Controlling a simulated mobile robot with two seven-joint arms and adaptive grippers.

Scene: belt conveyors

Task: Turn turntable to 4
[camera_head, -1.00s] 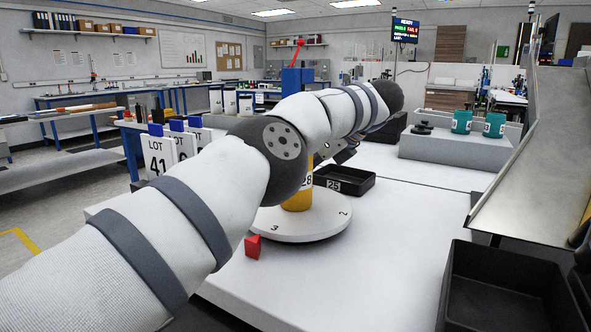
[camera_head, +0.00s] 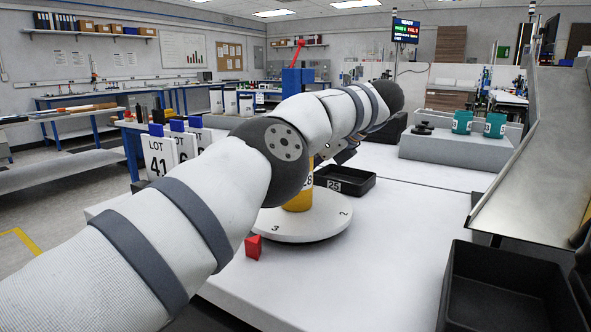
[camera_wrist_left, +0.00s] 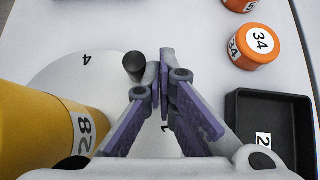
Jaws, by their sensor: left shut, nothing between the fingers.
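The turntable (camera_head: 310,230) is a pale round disc on the white table. In the head view its 3 lies just right of the red wedge marker (camera_head: 254,246), and its 2 is further right. The wrist view shows 4 and 1 on the turntable (camera_wrist_left: 65,75). A yellow cylinder labelled 28 (camera_head: 298,201) stands on the disc; it also shows in the wrist view (camera_wrist_left: 35,125). A black upright peg (camera_wrist_left: 134,66) stands by the disc's rim. My left gripper (camera_wrist_left: 161,72) is shut and empty, right beside the peg; contact is unclear. My arm hides part of the disc.
A black tray labelled 25 (camera_head: 352,183) lies behind the turntable. Orange round parts, one labelled 34 (camera_wrist_left: 252,46), stand near that tray in the wrist view. A black bin (camera_head: 505,300) and a metal chute (camera_head: 530,165) are at right.

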